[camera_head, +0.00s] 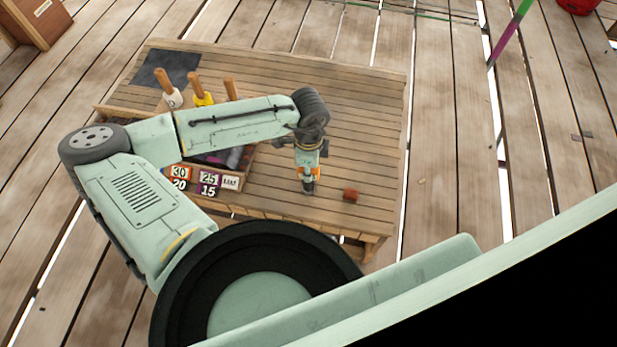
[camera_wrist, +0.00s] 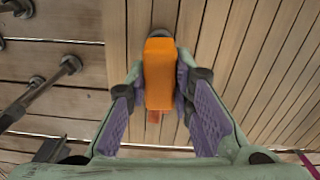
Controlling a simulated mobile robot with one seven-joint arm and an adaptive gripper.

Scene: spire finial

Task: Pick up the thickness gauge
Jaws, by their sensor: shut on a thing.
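The thickness gauge shows as an orange block-shaped body (camera_wrist: 159,72) between the two purple-padded fingers of my gripper (camera_wrist: 160,88) in the wrist view. My gripper is shut on it, with a finger on each side. In the head view my gripper (camera_head: 308,176) points down over the right part of the wooden table, and a bit of orange shows between its fingers. A dark part of the gauge sticks out past its far end. I cannot tell for certain whether its lower end touches the table.
A small red-brown block (camera_head: 350,194) lies on the table (camera_head: 365,110) just right of my gripper. A crate with number labels (camera_head: 208,180) stands at the left, partly hidden by my arm. Wooden-handled tools (camera_head: 200,88) and a dark mat (camera_head: 165,68) are behind it. The table's right side is clear.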

